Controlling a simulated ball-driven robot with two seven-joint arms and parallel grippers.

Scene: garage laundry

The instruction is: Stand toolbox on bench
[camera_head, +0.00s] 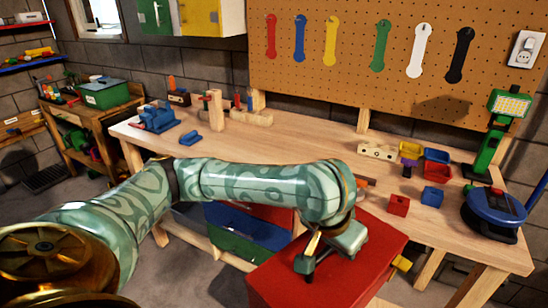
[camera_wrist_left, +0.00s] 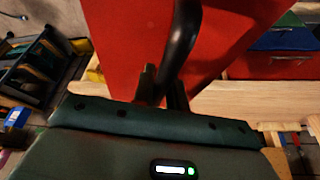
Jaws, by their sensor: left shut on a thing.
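The red toolbox (camera_head: 372,262) is at the bottom centre of the head view, in front of the wooden bench (camera_head: 300,145), and covers part of its front edge. My left gripper (camera_head: 310,258) is above the toolbox and shut on its handle. In the left wrist view the black handle (camera_wrist_left: 182,40) passes between the fingers (camera_wrist_left: 162,88), with the red toolbox side (camera_wrist_left: 125,40) behind it. The bench's wooden edge (camera_wrist_left: 255,97) shows beside the toolbox there. The toolbox's underside is hidden, and I cannot tell whether it touches anything. My right gripper is not in view.
A blue vise (camera_head: 157,117) stands at left. The middle benchtop is fairly clear.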

